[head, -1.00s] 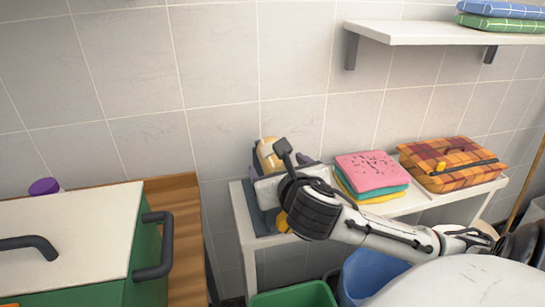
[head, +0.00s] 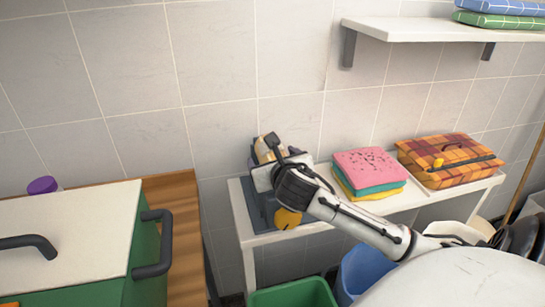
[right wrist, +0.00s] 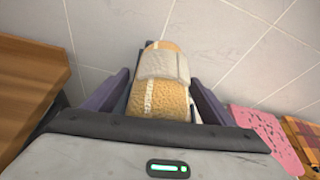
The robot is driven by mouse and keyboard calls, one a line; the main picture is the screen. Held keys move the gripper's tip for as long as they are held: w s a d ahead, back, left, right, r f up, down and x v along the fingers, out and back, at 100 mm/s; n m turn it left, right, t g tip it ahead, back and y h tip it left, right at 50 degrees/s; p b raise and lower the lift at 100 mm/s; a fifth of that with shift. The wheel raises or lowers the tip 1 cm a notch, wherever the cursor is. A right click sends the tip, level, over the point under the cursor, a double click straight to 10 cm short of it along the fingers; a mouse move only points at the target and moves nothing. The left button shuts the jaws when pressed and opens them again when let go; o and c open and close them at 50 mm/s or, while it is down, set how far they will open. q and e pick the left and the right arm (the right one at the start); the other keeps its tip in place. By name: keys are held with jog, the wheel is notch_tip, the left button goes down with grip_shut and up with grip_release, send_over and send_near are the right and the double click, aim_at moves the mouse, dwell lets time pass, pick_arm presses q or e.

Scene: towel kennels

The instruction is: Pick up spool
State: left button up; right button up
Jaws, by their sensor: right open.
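The spool (right wrist: 160,98), a tan, grainy cylinder with a pale band across it, stands on the white table (head: 240,215) against the tiled wall. Its top also shows in the head view (head: 266,148), partly hidden by my right gripper (head: 270,160). In the right wrist view my right gripper (right wrist: 161,78) is open, with a purple finger on either side of the spool. A gap shows between the spool and the right finger; contact on the left is unclear. My left gripper is not in view.
A stack of folded cloths (head: 368,170) and an orange plaid case (head: 450,160) lie right of my right arm. Green (head: 292,298) and blue (head: 362,272) bins stand below. A wooden counter (head: 180,225) is at left, a wall shelf (head: 430,30) above.

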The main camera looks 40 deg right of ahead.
jog(key=c, duration=1.2)
